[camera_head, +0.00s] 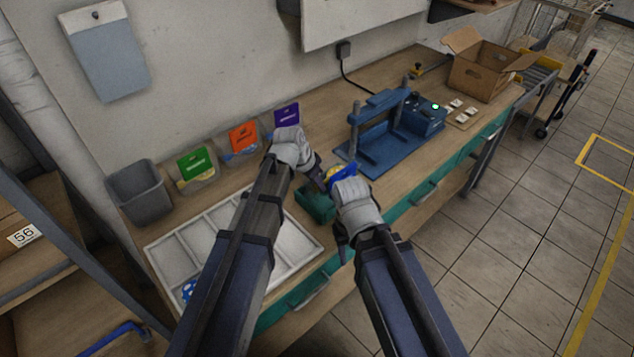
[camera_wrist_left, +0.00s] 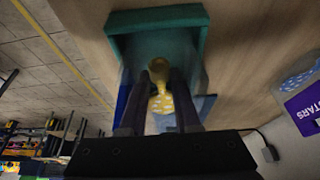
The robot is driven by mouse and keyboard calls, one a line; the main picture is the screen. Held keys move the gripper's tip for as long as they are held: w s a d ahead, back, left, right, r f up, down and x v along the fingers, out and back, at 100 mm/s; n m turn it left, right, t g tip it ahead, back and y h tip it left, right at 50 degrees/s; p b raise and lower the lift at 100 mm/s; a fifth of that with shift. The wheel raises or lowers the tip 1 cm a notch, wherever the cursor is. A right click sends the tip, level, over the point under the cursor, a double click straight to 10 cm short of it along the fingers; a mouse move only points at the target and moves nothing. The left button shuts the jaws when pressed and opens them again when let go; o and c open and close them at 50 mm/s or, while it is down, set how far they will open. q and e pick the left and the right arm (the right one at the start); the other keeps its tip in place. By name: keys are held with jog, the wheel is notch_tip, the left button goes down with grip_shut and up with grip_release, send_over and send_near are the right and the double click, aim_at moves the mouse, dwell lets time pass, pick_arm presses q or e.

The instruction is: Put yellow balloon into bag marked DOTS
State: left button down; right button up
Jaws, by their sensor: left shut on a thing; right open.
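A yellow balloon with white dots (camera_wrist_left: 160,102) is between the fingers of my left gripper (camera_wrist_left: 160,78), which is shut on its narrow end. In the head view my left gripper (camera_head: 318,178) is above the table, and a bit of yellow and blue shows beside its tips. My right gripper (camera_head: 341,238) is open, lower and near the table's front edge; its fingertips are hard to make out. Bags with green (camera_head: 195,164), orange (camera_head: 243,137) and purple (camera_head: 287,115) cards stand along the wall. The purple card reads STARS in the left wrist view (camera_wrist_left: 305,108); the others are unreadable.
A white divided tray (camera_head: 297,262) lies front left, with a grey bin (camera_head: 140,192) behind it. A green open box (camera_head: 316,205) is beneath the grippers, close to the tray. A blue press (camera_head: 375,152) and a cardboard box (camera_head: 478,70) stand to the right.

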pick_arm(q)
jog(key=c, duration=0.5)
grip_release()
jog(key=shift+c, duration=0.2)
jog(key=shift+r, duration=0.1)
notch_tip(320, 180, up, 13)
jog(key=p, duration=1.3)
